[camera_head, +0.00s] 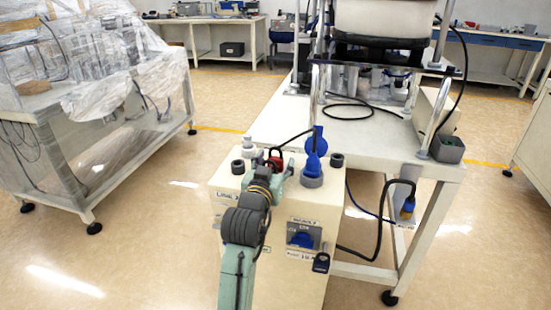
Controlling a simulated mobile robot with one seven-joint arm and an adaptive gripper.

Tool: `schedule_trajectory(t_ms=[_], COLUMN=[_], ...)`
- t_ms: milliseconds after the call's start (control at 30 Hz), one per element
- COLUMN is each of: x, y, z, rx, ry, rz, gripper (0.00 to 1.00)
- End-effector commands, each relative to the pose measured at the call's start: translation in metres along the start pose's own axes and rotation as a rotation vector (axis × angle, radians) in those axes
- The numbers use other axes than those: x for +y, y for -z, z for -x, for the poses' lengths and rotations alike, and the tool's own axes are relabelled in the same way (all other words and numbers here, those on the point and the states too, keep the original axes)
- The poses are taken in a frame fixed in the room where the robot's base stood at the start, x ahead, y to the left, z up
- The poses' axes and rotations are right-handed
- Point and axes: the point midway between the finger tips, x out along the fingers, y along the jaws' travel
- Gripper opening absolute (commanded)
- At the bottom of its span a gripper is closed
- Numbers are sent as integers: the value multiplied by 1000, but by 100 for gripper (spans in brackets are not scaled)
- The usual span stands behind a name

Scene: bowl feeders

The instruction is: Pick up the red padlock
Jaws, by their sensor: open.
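The red padlock (275,157) is small in the head view, at the top of the cream control box (305,215). Its dark shackle points up, and its lower part is hidden behind my gripper. My gripper (271,162) is over the top of the box, with its teal fingers apart. In the picture, one finger is left of the padlock and one is right of it. I cannot tell whether either finger touches the padlock.
A blue plug in a grey socket (312,178) stands close right of my gripper. Black knobs (337,159) and a whitish fitting (248,146) are nearby. A black padlock (321,262) hangs on the box front. Behind is a white machine table (260,125); a plastic-covered bench (70,175) stands left.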

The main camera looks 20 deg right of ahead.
Motion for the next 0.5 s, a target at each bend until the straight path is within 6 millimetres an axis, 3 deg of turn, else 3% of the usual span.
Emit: schedule_trajectory(t_ms=[133,367,500], x=[0,0,0], y=[0,-1,-1], z=[-12,-13,-13], rx=[0,0,0], ry=[0,0,0], rz=[0,1,1], gripper=[58,58,49])
